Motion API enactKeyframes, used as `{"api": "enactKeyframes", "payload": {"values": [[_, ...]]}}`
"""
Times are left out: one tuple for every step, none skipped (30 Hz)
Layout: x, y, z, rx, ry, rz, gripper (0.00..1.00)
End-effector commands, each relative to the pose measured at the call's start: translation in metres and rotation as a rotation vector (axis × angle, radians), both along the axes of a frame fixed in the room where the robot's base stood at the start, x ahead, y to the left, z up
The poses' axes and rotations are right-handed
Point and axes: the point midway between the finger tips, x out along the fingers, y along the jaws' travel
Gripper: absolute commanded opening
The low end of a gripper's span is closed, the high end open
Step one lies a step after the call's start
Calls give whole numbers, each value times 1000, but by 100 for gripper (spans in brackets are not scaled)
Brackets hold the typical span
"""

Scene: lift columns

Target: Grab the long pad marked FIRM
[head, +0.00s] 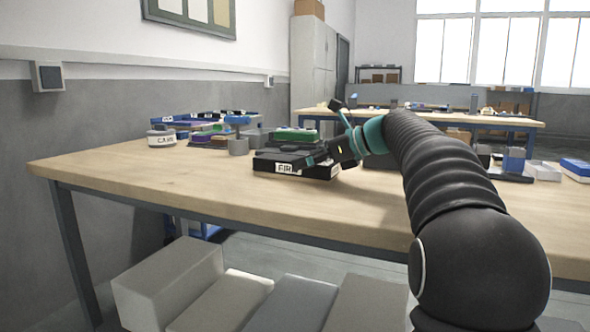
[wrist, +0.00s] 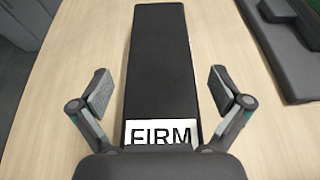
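The long black pad (wrist: 158,65) marked FIRM on a white label lies flat on the wooden table in the wrist view. In the head view the pad (head: 325,172) shows its label on the near side, with my arm end partly over it. My gripper (wrist: 160,88) is open, with one finger on each side of the pad near its labelled end. Gaps show between both fingers and the pad, so nothing is held. The lower part of the label is hidden by my gripper's body.
A dark padded object (wrist: 290,45) lies to the pad's right in the wrist view. A green-topped item (head: 296,134) and a white labelled tub (head: 161,140) stand farther back. The wooden table (head: 130,175) is bare at its front left. Grey blocks (head: 170,280) sit below.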

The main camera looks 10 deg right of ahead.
Motion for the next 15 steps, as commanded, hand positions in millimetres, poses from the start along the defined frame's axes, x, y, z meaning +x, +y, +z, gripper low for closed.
{"api": "enactKeyframes", "payload": {"values": [[0,0,0,0,0,0,88],[0,0,0,0,0,0,80],[0,0,0,0,0,0,70],[0,0,0,0,0,0,62],[0,0,0,0,0,0,55],[0,0,0,0,0,0,45],[0,0,0,0,0,0,38],[0,0,0,0,0,0,30],[0,0,0,0,0,0,20],[0,0,1,0,-1,0,17],[0,0,1,0,-1,0,17],[0,0,1,0,-1,0,17],[0,0,1,1,-1,0,17],[0,0,1,1,-1,0,17],[0,0,1,1,-1,0,17]]}}
